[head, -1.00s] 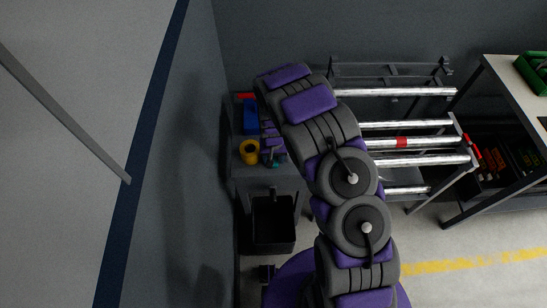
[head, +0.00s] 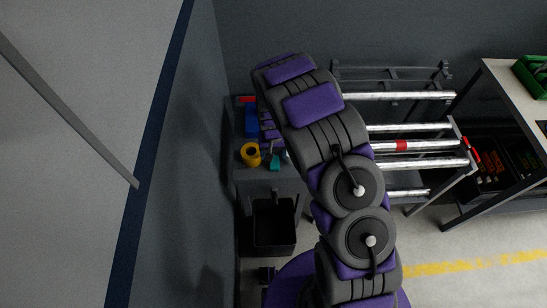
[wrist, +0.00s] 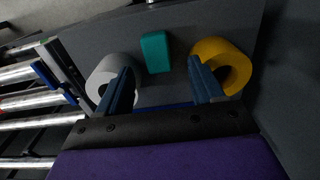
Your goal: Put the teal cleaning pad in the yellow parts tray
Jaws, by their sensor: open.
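The teal cleaning pad (wrist: 155,52) lies on a grey surface in the wrist view, between a white roll and a yellow roll. It also shows in the head view (head: 275,163), small, just right of the yellow roll. My gripper (wrist: 159,66) is open, its two blue-grey fingers apart, with the pad beyond and between the fingertips. Nothing is between the fingers. In the head view my arm hides most of the gripper. I cannot make out a yellow parts tray in either view.
The yellow roll (wrist: 222,66) and white roll (wrist: 112,82) flank the pad closely. A blue bin (head: 251,121) stands behind, near the left wall. A black bin (head: 274,224) is below the grey top (head: 246,174). A rack of metal pipes (head: 410,146) stands to the right.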

